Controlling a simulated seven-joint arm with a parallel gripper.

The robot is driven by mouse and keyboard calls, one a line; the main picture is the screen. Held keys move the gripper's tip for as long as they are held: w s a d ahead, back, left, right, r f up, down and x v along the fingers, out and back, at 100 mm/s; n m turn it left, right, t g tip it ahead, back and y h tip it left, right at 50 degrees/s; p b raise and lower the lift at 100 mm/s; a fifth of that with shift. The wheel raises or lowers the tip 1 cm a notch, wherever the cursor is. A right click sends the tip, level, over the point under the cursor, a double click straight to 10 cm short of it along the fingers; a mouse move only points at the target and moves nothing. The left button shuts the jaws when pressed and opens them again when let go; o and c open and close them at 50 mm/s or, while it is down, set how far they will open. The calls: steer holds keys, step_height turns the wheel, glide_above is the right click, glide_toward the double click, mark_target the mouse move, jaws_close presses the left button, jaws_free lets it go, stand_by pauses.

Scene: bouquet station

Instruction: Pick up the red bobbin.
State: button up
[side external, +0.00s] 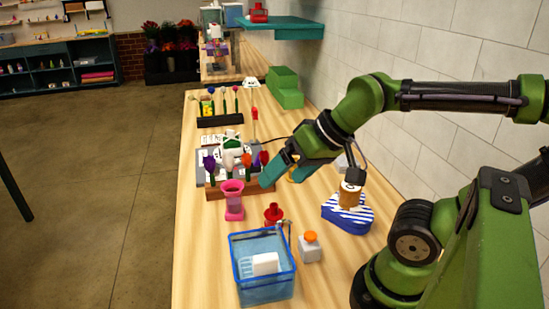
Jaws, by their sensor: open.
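A small red spool-shaped thing (274,213), which looks like the red bobbin, stands on the wooden table just behind the blue basket (263,283). Another red item (259,12) is on the teal shelf at the back, too small to make out well. My gripper (287,177) is open, its teal fingers pointing down above the table. It is behind the red spool in this view, beside the right end of the flower rack. I see nothing between the fingers. A yellow thing is partly hidden by the gripper.
A pink vase (233,200) stands left of the red spool, and a white bottle with an orange cap (310,246) right of it. A wooden rack (240,189) holds flowers. A blue-striped item (347,214) with a brown spool is at right. Table's left strip is clear.

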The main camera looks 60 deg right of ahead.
steer(key=m+g+h, duration=0.2)
steer(key=m+g, duration=0.2)
steer(key=g, duration=0.3)
glide_above(274, 204)
step_height(274, 204, down, 7)
step_height(274, 204, down, 10)
steer(key=shift+w+f, duration=0.1)
steer(key=shift+f, duration=0.15)
steer(key=shift+a+f, duration=0.1)
steer(key=shift+f, duration=2.55)
steer(key=c, duration=1.1)
